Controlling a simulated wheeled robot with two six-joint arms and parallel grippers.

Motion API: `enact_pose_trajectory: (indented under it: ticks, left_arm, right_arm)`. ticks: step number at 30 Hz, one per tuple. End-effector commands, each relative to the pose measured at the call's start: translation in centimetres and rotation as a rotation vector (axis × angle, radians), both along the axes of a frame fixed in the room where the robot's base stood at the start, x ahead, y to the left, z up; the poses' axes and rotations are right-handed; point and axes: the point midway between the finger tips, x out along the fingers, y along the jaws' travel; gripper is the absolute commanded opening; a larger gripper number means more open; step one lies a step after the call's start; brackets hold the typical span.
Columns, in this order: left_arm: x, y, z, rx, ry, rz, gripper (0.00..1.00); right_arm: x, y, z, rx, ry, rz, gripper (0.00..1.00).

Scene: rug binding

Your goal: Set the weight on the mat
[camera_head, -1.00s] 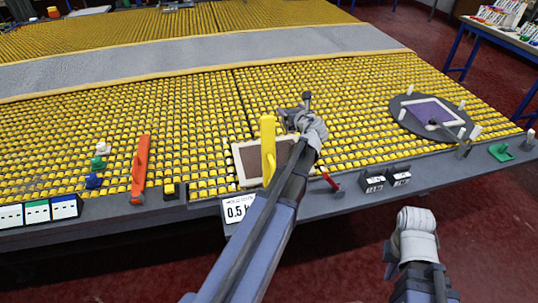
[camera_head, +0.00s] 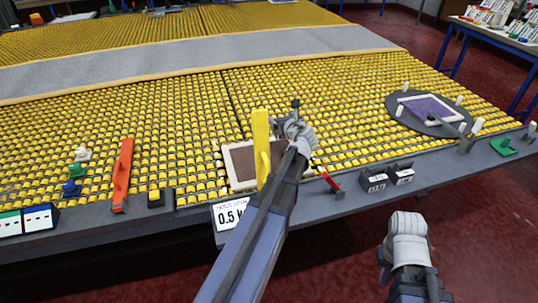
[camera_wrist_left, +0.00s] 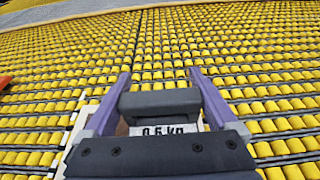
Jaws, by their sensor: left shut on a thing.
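The weight (camera_wrist_left: 160,104) is a dark block with a white label reading about 0.5 kg. In the left wrist view it sits between the purple fingers of my left gripper (camera_wrist_left: 160,90), which is shut on it. In the head view my left gripper (camera_head: 288,122) is over the right side of a brown mat (camera_head: 238,158) with a cream border, and my wrist mostly hides the weight. A cream edge of the mat also shows under the left finger in the wrist view (camera_wrist_left: 84,118). I cannot tell the height gap. My right arm is at lower right; its fingers are hidden.
A yellow upright piece (camera_head: 261,140) stands in front of the mat, beside my left arm. A red-handled tool (camera_head: 332,182) and two dark labelled blocks (camera_head: 376,184) are on the front edge. An orange piece (camera_head: 122,175) stands left. A round turntable (camera_head: 398,112) is at right.

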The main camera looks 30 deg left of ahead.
Motion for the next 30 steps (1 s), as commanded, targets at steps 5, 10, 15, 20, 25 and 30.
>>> enact_pose_trajectory:
  ticks: [5, 10, 15, 20, 25, 30]
  left_arm:
    - [0.0, 0.0, -2.0, 0.001, 0.000, 0.000, 0.00]
    - [0.0, 0.0, -4.6, 0.001, 0.000, 0.000, 0.00]
    - [0.0, 0.0, -6.3, 0.001, 0.000, 0.000, 0.00]
    - [0.0, 0.0, -6.1, 0.001, 0.000, 0.000, 0.00]
    - [0.0, 0.0, -7.2, 0.001, 0.000, 0.000, 0.00]
    - [0.0, 0.0, -9.3, 0.001, 0.000, 0.000, 0.00]
  right_arm:
    - [0.0, 0.0, -2.0, 0.000, 0.000, 0.000, 0.00]
    - [0.0, 0.0, -4.7, 0.000, 0.000, 0.001, 0.00]
    - [0.0, 0.0, -6.3, 0.000, 0.000, 0.001, 0.00]
    - [0.0, 0.0, -6.1, 0.000, 0.000, 0.001, 0.00]
    - [0.0, 0.0, -7.2, 0.000, 0.000, 0.001, 0.00]
    - [0.0, 0.0, -9.3, 0.000, 0.000, 0.001, 0.00]
